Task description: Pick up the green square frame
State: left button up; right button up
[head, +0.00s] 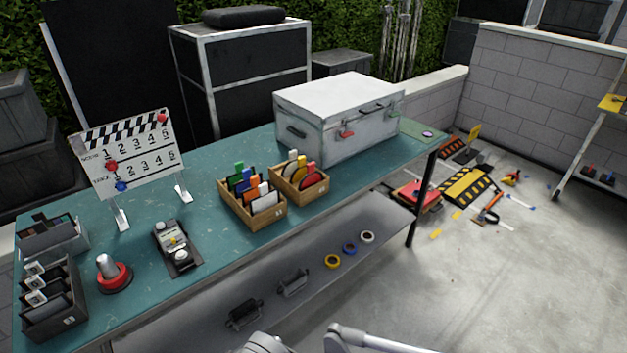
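A green piece (239,168) stands upright at the back of the left wooden box (255,222), which is on the teal table. Its tab rises above the other pieces. Its lower part is hidden by blue, orange and white pieces packed in front of it, so I cannot make out its full square outline. Neither of my grippers is in view. Only pale parts of my arms show at the bottom edge.
Another wooden box (307,193) with white, yellow and red pieces stands close on the right. A large white case (340,115) is behind it. A clapperboard (128,155) stands at the left.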

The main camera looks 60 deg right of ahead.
aim_at(238, 176)
jog(key=z, duration=1.55)
jog(key=i+u, duration=0.2)
jog(key=i+j, duration=0.05)
jog(key=i, duration=0.05)
